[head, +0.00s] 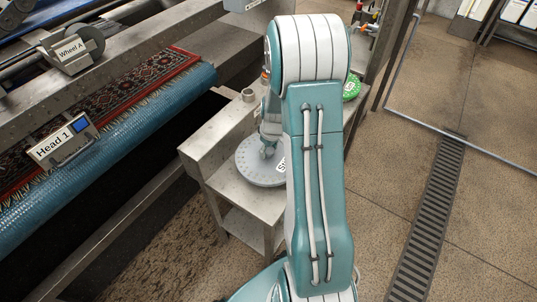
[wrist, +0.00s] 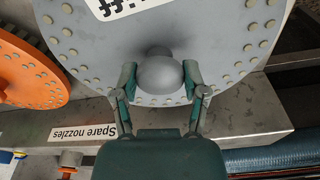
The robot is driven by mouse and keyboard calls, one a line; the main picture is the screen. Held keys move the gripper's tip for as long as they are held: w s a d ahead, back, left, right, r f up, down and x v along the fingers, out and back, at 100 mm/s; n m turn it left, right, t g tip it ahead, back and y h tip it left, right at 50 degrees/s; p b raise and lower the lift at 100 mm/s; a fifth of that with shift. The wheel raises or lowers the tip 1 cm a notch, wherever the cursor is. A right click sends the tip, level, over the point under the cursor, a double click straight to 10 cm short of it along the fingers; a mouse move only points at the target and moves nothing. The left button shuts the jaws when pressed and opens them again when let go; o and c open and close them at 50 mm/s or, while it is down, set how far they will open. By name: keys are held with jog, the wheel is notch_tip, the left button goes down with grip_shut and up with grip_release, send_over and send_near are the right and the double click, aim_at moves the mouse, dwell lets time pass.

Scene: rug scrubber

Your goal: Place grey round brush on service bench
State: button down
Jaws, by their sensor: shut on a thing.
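The grey round brush (head: 259,172) is a flat disc with a rounded knob in its middle and a white label, partly hidden by my arm in the head view. In the wrist view the grey brush (wrist: 215,40) fills the upper middle. My gripper (wrist: 158,78) is shut on its knob, one finger on each side. The metal service bench (head: 204,146) is under the brush in the head view. I cannot tell whether the disc touches the bench top. The bench edge also shows in the wrist view (wrist: 236,115).
An orange disc (wrist: 28,72) lies beside the grey brush at left in the wrist view. A green disc (head: 351,87) sits behind my arm. A "Spare nozzles" label (wrist: 84,132) is on the bench edge. The rug machine with its blue roll (head: 110,145) stands left; open floor lies right.

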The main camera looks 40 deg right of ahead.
jog(key=shift+f, duration=1.2)
jog(key=shift+f, duration=0.1)
jog(key=shift+c, duration=0.6)
grip_release()
jog(key=shift+a, duration=0.1)
